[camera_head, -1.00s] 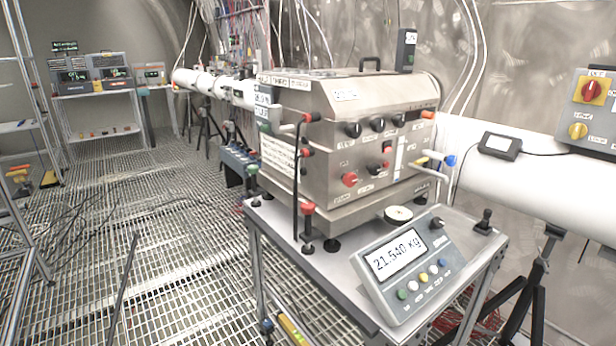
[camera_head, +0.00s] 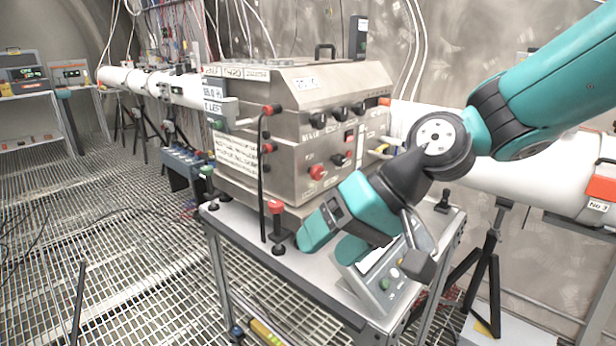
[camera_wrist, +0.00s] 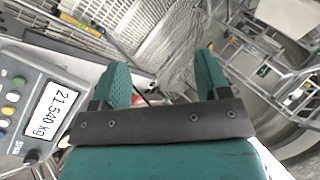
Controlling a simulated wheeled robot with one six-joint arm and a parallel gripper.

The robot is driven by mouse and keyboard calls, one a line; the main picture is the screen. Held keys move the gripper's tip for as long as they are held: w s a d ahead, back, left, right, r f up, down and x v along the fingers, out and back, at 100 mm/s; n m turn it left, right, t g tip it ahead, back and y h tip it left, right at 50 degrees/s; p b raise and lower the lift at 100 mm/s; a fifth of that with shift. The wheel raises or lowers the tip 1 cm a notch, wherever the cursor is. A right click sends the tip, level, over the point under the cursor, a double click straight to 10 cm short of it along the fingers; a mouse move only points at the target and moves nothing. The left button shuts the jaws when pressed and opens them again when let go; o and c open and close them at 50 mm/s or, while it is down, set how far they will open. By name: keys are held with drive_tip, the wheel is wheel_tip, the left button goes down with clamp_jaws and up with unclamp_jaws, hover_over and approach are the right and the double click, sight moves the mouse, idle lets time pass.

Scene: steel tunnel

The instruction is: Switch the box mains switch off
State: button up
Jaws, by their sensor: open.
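The steel box (camera_head: 285,115) stands on a cart in the head view. Its front carries black knobs (camera_head: 340,113), a small red rocker-like control (camera_head: 349,137) and a round red knob (camera_head: 317,172). The labels are too small to read, so I cannot tell which control is the mains switch. My gripper (camera_head: 324,243) is low in front of the box, over the cart top, apart from the front controls. In the wrist view my gripper (camera_wrist: 162,76) has its two teal fingers apart with nothing held between them. The box's front controls do not show there.
A scale display (camera_wrist: 48,112) reading 21.540 kg lies on the cart (camera_head: 235,225), partly hidden by my arm in the head view. A white pipe (camera_head: 510,185) runs behind. Open grating floor (camera_head: 130,240) lies left.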

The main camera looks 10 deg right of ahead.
drive_tip(key=w+d+f+m+t+y+b, duration=0.1)
drive_tip(key=w+f+m+t+y, duration=0.15)
drive_tip(key=w, duration=0.35)
drive_tip(key=w+d+f+m+t+y, duration=0.1)
drive_tip(key=w+d+m, duration=0.1)
drive_tip(key=w+m, duration=0.3)
drive_tip(key=m+t+h, duration=0.1)
drive_tip(key=m+t, duration=0.9)
drive_tip(key=m, duration=0.2)
approach(320, 174)
drive_tip(key=p+x, duration=0.4)
drive_tip(key=x, duration=0.6)
drive_tip(key=shift+w+a, duration=0.15)
drive_tip(key=c, duration=0.9)
